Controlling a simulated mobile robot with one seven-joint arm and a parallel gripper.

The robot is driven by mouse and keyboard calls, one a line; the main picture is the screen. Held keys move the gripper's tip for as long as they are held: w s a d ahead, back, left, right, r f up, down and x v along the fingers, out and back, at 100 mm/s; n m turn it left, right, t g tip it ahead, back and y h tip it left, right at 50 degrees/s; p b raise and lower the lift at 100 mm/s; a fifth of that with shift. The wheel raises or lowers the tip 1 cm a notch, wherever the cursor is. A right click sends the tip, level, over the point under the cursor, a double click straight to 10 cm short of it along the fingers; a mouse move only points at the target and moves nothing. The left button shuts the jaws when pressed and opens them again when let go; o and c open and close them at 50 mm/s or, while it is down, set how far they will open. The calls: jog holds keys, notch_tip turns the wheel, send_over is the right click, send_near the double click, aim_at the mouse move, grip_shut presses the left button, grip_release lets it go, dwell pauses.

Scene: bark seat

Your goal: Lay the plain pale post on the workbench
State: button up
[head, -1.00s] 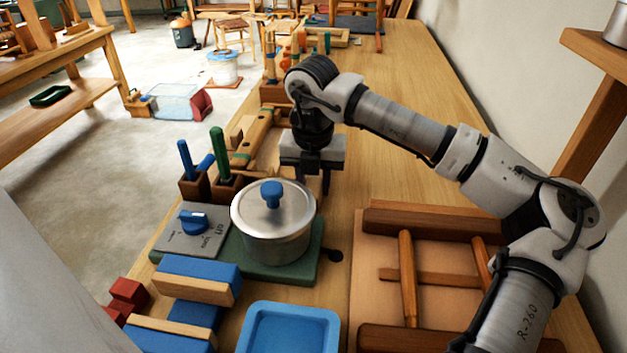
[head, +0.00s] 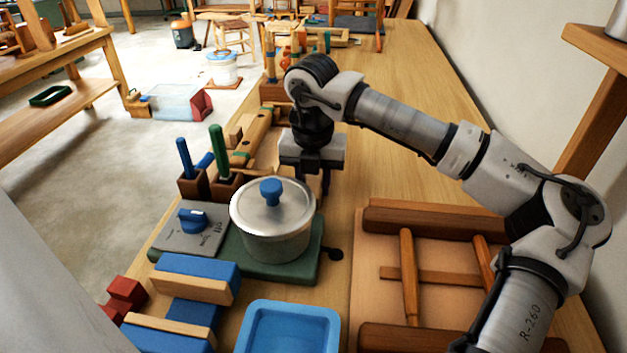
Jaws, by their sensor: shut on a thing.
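My gripper (head: 312,182) points down over the workbench (head: 400,140), just behind the lidded metal pot. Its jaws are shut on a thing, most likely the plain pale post. I cannot make the post out; the pot lid and the dark fingers hide what is between them. The bench top to the right of my gripper is bare.
The metal pot (head: 272,228) with a blue knob stands on a green base close in front of my gripper. Blue and green rods (head: 218,153) stand upright to the left. A brown wooden frame (head: 405,275) and a blue tray (head: 290,308) lie nearer.

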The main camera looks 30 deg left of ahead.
jog(key=shift+f, duration=0.2)
jog(key=o, duration=1.5)
jog(key=shift+c, duration=0.2)
jog(key=shift+r, duration=0.1)
jog(key=shift+r+p, duration=1.8)
jog(key=shift+r, duration=1.55)
jog(key=shift+s+a, duration=0.1)
